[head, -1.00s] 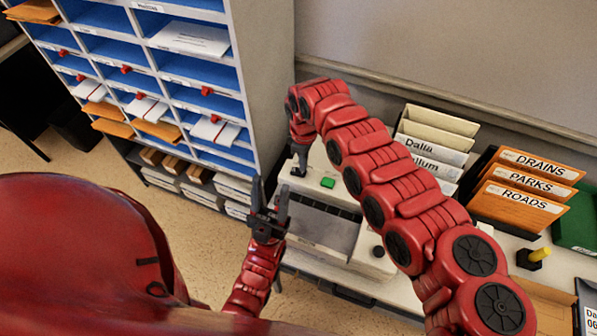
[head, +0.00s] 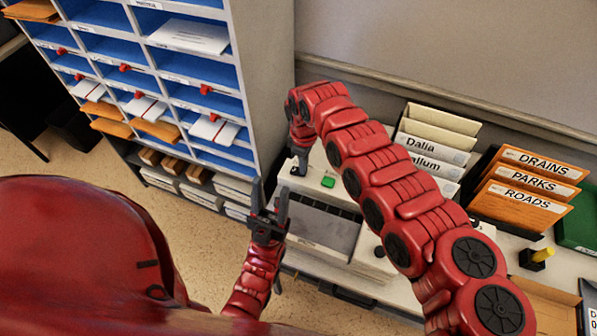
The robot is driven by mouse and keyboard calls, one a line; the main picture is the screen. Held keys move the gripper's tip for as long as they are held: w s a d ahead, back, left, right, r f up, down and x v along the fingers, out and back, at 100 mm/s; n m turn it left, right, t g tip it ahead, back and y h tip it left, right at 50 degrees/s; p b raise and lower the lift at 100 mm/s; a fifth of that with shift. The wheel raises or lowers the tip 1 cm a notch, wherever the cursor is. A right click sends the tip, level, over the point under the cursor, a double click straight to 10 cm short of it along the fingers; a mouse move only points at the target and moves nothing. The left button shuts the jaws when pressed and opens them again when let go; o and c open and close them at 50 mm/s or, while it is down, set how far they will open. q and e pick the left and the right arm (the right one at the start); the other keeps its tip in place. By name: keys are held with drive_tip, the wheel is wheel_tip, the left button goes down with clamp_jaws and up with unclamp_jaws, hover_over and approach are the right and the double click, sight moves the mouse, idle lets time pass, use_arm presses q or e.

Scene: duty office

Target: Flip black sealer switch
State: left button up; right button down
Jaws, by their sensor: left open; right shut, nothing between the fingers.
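The sealer (head: 325,232) is a pale machine with a dark grey front panel, standing on the counter beside the pigeonhole cabinet. A green button (head: 328,182) shows on its top, and a dark round knob (head: 379,251) on its right part. My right gripper (head: 299,168) points down at the sealer's back left corner, left of the green button. It is shut and empty. I cannot make out the black switch apart from the dark fingers there, nor whether they touch it. My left gripper (head: 270,207) is open and empty, with its fingers upward at the sealer's left front.
The pigeonhole cabinet (head: 272,75) rises close behind and left of the grippers. Open floor (head: 200,240) lies at the lower left.

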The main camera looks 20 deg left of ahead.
drive_tip(key=shift+f, duration=0.3)
drive_tip(key=shift+r+p, duration=0.5)
drive_tip(key=shift+r, duration=0.75)
drive_tip(key=shift+r+p, duration=0.9)
drive_tip(key=shift+r, duration=1.45)
